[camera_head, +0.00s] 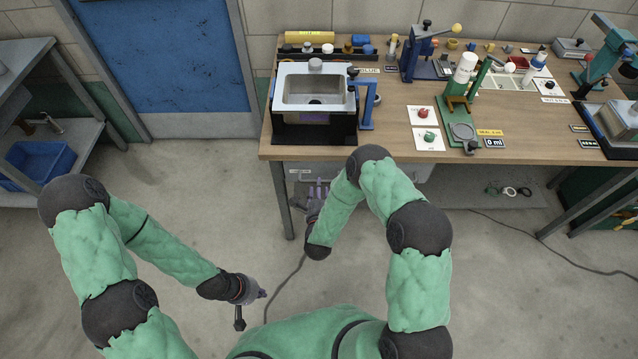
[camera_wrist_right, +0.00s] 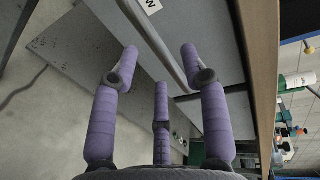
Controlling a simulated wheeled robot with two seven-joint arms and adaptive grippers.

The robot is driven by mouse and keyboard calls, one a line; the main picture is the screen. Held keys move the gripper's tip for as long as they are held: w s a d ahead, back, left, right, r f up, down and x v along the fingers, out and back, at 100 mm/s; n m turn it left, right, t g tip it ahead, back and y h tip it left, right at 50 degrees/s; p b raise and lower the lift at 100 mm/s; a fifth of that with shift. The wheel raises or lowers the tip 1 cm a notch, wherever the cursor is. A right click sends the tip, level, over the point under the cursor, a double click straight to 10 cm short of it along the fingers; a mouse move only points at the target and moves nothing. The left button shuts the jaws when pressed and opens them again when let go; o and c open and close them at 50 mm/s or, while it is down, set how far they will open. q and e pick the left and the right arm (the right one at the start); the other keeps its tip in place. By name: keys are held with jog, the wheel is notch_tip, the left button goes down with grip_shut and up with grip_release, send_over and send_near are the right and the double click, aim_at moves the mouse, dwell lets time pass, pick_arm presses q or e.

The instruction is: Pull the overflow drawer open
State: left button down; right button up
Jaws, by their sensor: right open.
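The overflow drawer (camera_head: 297,184) is a light grey front under the left part of the workbench top, with a white label (camera_head: 300,171). In the right wrist view its grey front (camera_wrist_right: 208,22) shows, with part of the label (camera_wrist_right: 150,5) and a long grey bar handle (camera_wrist_right: 150,38). My right gripper (camera_head: 318,188) is at the drawer front. In the right wrist view its purple fingers (camera_wrist_right: 160,52) are spread, with the bar between the two outer fingertips; contact cannot be told. My left gripper (camera_head: 260,294) hangs low over the floor, away from the bench; its fingers are too small to read.
The wooden workbench (camera_head: 390,148) holds a sink unit (camera_head: 315,88) above the drawer, plus presses and small parts. A bench leg (camera_head: 283,205) stands left of my right gripper. A cable (camera_head: 290,275) lies on the floor. The floor left of the bench is clear.

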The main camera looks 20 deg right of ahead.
jog(key=shift+b+x, duration=0.35)
jog(key=shift+x, duration=1.65)
grip_shut()
